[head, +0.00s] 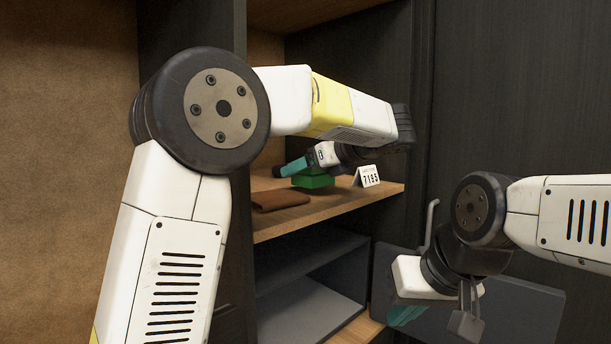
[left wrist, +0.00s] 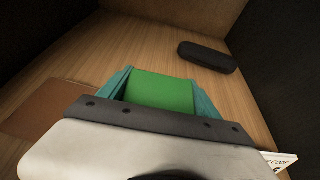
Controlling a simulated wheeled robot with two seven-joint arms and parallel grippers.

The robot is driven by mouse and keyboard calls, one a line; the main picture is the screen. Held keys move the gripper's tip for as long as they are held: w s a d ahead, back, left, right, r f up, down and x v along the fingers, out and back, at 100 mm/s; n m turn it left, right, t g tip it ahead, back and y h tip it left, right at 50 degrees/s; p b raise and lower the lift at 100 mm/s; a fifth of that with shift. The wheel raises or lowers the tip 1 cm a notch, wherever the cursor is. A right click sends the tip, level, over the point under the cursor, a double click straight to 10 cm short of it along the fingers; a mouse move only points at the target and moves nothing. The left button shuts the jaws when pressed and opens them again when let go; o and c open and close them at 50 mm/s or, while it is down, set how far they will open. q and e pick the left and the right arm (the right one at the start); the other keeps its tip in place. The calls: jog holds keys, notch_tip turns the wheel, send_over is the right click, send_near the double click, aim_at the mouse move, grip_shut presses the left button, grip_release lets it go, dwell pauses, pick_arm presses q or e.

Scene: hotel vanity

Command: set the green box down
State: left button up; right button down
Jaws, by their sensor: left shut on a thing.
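The green box (head: 313,181) is at the wooden shelf (head: 330,215), low over or on its surface; I cannot tell whether it touches the wood. My left gripper (head: 300,168) is shut on it. In the left wrist view the green box (left wrist: 160,92) sits between the two teal fingers, and my left gripper (left wrist: 163,90) hides its near end. My right gripper (head: 405,316) hangs at the lower right, away from the box, with its teal fingers partly hidden.
A brown folded item (head: 281,201) lies on the shelf at left. A white number card (head: 367,176) stands right of the box. A dark case (left wrist: 207,57) lies farther back. Bare wood lies around the box. Below is an open grey compartment (head: 305,305).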

pick_arm(q)
jog(key=shift+s+f, duration=0.1)
jog(key=shift+f, duration=0.65)
jog(key=shift+f, duration=0.1)
jog(key=o, duration=1.5)
jog(key=shift+s+d+r, duration=0.15)
jog(key=shift+r, duration=0.05)
jog(key=v, duration=1.1)
jog(key=shift+s+d, duration=0.2)
